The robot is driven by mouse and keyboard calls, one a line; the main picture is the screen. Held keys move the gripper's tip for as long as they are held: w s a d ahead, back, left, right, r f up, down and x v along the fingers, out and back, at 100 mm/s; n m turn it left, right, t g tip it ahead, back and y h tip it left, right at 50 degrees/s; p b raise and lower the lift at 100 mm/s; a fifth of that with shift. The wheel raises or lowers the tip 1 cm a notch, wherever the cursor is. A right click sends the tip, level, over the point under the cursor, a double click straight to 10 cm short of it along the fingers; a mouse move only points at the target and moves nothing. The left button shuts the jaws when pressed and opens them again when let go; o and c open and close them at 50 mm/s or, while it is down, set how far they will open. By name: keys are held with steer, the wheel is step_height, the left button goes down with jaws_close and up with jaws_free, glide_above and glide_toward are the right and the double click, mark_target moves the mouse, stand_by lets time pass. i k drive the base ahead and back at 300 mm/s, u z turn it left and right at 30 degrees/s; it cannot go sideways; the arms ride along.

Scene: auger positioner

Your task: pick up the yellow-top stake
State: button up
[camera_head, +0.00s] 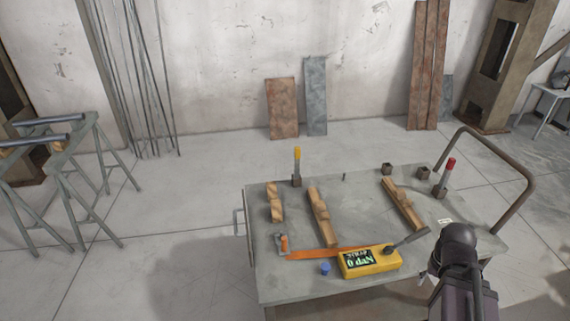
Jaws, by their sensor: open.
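The yellow-top stake (297,163) stands upright at the back left of the grey work table (350,187). Its top is yellow and its shaft grey, and its foot is in a small dark block (296,182). A dark, rounded part of my own arm shows at the lower right, in front of the table's right side. It is well apart from the stake. No fingers of my gripper can be made out.
A red-top stake (447,176) stands at the back right, near small dark blocks (387,168). Wooden pieces (322,217) lie across the table. A yellow box (370,263), an orange strip (308,254) and a blue knob (325,268) are at the front. A bent rail (503,158) rises at right.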

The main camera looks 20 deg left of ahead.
mark_target(297, 148)
steer(key=u, duration=0.5)
steer(key=i, duration=0.85)
steer(key=u, duration=0.25)
